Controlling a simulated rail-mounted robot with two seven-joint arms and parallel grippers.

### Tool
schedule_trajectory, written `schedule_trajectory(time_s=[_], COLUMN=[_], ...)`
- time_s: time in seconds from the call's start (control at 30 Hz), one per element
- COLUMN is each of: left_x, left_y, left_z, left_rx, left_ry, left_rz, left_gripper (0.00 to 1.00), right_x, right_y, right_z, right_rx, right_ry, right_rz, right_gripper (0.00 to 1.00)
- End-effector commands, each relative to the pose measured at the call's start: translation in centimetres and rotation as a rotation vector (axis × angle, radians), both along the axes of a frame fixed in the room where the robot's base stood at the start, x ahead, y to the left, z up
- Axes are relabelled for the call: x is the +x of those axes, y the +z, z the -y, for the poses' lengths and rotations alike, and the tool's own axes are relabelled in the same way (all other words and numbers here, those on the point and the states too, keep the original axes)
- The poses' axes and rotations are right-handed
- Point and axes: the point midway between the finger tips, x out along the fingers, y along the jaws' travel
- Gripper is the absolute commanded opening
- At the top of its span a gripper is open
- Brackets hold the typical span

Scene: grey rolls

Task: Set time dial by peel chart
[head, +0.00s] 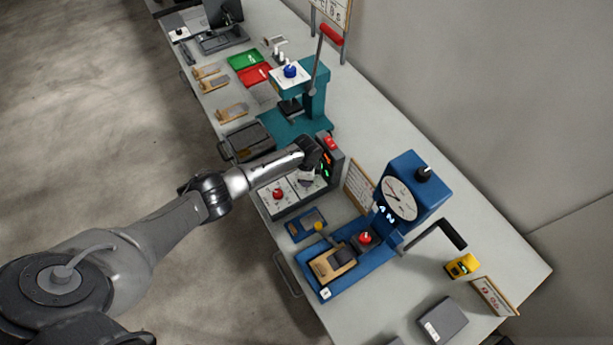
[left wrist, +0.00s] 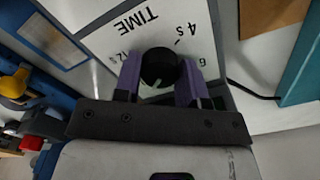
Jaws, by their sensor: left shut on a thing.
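The time dial is a black knob (left wrist: 158,66) with a pale pointer line, on a white panel (left wrist: 113,44) marked TIME, 4 s and 6, seen upside down in the left wrist view. My left gripper (left wrist: 160,78) is shut on the knob, one purple finger on each side. In the head view my left gripper (head: 307,178) covers the knob on the control box (head: 291,208). A board (head: 358,186) stands between the box and the blue press; I cannot tell whether it is the peel chart. My right gripper is not in view.
The control box also has a red knob (head: 278,194) and a lit display (head: 327,163). A blue press (head: 412,180) with a round gauge stands to the right. A teal press (head: 316,100) stands behind. A yellow device (head: 462,265) and a small sign (head: 493,297) are at the right.

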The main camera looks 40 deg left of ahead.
Motion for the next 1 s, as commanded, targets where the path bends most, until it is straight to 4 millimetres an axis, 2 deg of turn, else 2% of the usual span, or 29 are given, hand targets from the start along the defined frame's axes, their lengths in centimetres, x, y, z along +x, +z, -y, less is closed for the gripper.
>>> schedule_trajectory(time_s=[1.0], left_x=[0.1], left_y=[0.0], left_z=[0.1], left_rx=[0.0], left_ry=[-0.939], left_rz=[0.001], left_gripper=[0.14], right_x=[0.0], right_y=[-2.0], right_z=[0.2], right_rx=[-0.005], right_ry=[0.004], right_rz=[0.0], right_gripper=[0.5])
